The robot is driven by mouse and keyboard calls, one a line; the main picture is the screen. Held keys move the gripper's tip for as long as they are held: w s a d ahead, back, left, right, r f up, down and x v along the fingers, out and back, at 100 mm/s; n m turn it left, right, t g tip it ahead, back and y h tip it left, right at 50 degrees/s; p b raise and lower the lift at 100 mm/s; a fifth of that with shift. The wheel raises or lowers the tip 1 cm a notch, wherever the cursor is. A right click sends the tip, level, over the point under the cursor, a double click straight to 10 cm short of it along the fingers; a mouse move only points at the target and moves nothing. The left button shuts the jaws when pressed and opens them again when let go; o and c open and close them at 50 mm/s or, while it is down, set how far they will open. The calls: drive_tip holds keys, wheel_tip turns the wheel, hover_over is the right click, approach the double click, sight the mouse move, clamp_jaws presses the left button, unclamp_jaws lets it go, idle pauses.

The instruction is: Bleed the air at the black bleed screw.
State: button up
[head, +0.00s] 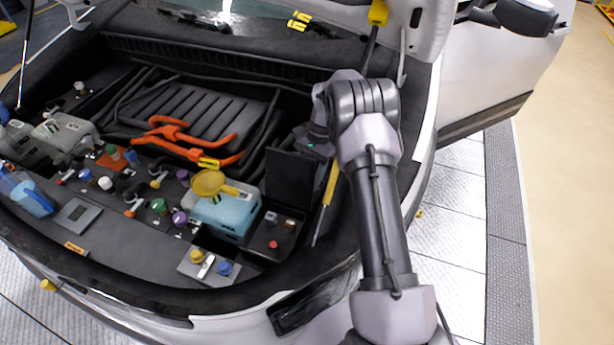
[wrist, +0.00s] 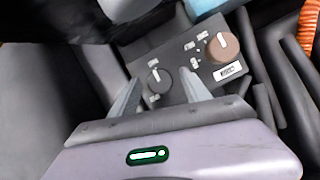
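In the wrist view, a black round knob (wrist: 159,81) with a pale pointer line sits on a dark panel (wrist: 181,93); it looks like the black bleed screw. A brown knob (wrist: 222,46) sits on the same panel, up and to the right, above a white label. My gripper (wrist: 159,78) is open, its two fingers apart on either side of the black knob in the picture. Gaps show between fingers and knob; I cannot tell the height between them. In the head view my gripper (head: 308,140) is over the engine bay's right side, and the black knob does not show.
An upright black lid (head: 291,177) stands just in front of my gripper. A blue coolant tank with a yellow funnel (head: 208,183) is to its left. Orange cables (head: 175,133) cross the engine cover. A yellow-handled rod (head: 329,188) and the raised hood's strut are close by.

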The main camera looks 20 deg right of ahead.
drive_tip(key=p+v, duration=0.4)
drive_tip(key=v, duration=0.8)
drive_tip(key=s+a+r+n+t+h+b, duration=0.1)
drive_tip(key=s+a+r+n+t+b, duration=0.1)
drive_tip(key=s+a+r, duration=0.55)
drive_tip(key=s+a+r+n+t+h+b, duration=0.1)
drive_tip(key=s+a+r+n+t+b, duration=0.25)
drive_tip(key=r, duration=0.75)
drive_tip(key=s+a+f+n+t+b, duration=0.1)
drive_tip(key=s+a, duration=0.3)
drive_tip(key=s, duration=0.6)
drive_tip(key=s+a+f+n+t+b, duration=0.1)
drive_tip(key=s+a+f, duration=0.2)
drive_tip(key=s, duration=0.7)
drive_tip(key=shift+a, duration=0.7)
